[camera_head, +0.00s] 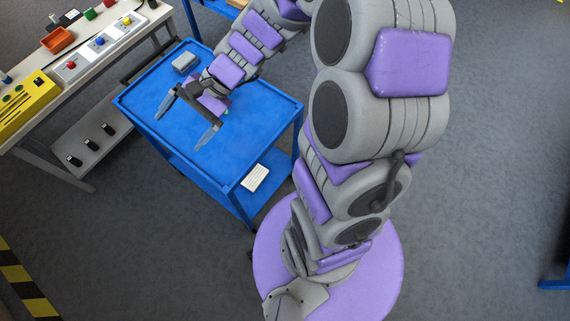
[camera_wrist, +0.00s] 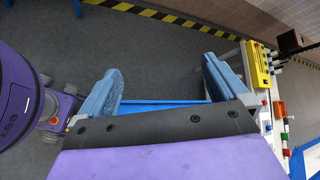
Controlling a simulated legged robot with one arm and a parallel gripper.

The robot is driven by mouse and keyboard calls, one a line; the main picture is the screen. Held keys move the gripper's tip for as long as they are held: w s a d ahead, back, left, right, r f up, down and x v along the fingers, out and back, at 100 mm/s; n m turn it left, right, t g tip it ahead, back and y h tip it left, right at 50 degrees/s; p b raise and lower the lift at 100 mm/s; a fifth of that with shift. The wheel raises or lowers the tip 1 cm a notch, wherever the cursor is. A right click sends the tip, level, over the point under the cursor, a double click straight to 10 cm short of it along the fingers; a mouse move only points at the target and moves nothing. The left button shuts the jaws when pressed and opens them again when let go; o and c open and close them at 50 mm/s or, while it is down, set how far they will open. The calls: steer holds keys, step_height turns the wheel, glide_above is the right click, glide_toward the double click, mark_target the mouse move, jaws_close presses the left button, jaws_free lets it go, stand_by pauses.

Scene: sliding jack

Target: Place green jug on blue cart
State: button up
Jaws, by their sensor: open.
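The blue cart (camera_head: 258,118) stands left of my arm in the head view. A strip of its blue edge (camera_wrist: 165,102) shows between my fingers in the wrist view. My gripper (camera_head: 187,120) is over the cart top, its two fingers spread wide with nothing between them; it also shows open and empty in the wrist view (camera_wrist: 160,90). A small green patch (camera_head: 226,111) shows beside my gripper over the cart top; my gripper hides most of what it belongs to, so I cannot tell if it is the green jug. No whole jug is visible in either view.
A grey box (camera_head: 185,62) sits at the cart top's far corner. A white slab (camera_head: 254,178) lies on its lower shelf. A workbench (camera_head: 50,88) with a yellow panel (camera_head: 22,101), an orange bin (camera_head: 57,39) and buttons stands left.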

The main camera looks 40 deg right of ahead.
steer(key=s+d+r+n+g+h, duration=0.1)
steer(key=s+n+h, duration=0.15)
steer(key=s, duration=0.35)
steer(key=s+r+n+g+h, duration=0.1)
steer(key=s+n+g+h, duration=0.1)
steer(key=s+n, duration=0.35)
steer(key=s+d+r+n+h, duration=0.1)
steer(key=s+d+n+h, duration=0.1)
steer(key=s+d+h, duration=0.4)
steer(key=s+d, duration=0.4)
steer(key=s, duration=0.1)
steer(key=shift+r+n+t, duration=0.25)
steer(key=shift+n+t, duration=0.05)
steer(key=shift+t, duration=0.1)
steer(key=shift+f, duration=0.1)
step_height(320, 180, down, 3)
steer(key=b, duration=0.3)
